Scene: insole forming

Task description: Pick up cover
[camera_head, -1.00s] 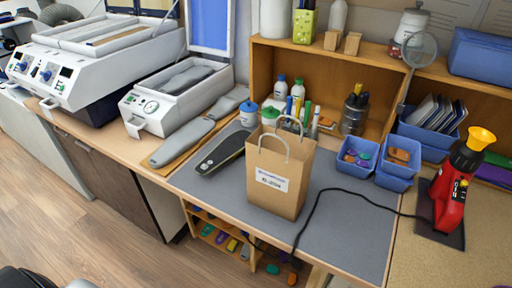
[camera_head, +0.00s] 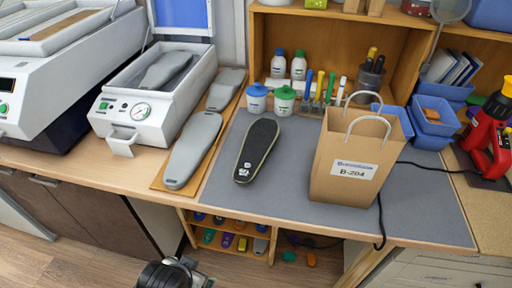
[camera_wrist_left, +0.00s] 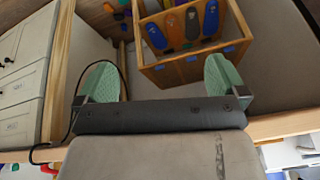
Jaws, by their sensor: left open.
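No object is plainly marked as a cover, so I cannot tell which one it is. A dark insole-shaped piece with white print (camera_head: 256,150) lies on the grey mat (camera_head: 290,215). Two grey insole-shaped pieces lie left of it, the nearer one (camera_head: 192,150) and the farther one (camera_head: 227,88), on a tan board (camera_head: 160,180). In the left wrist view my left gripper (camera_wrist_left: 160,82) is open, its two green fingers wide apart with nothing between them. A dark part of my arm shows at the bottom of the head view. My right gripper is not in view.
A paper bag (camera_head: 350,165) stands upright on the mat, right of the dark piece. Blue-lidded (camera_head: 257,99) and green-lidded (camera_head: 285,101) jars stand behind it. An open press (camera_head: 135,112) is at left. An under-table rack of coloured insoles (camera_wrist_left: 190,68) is in the wrist view.

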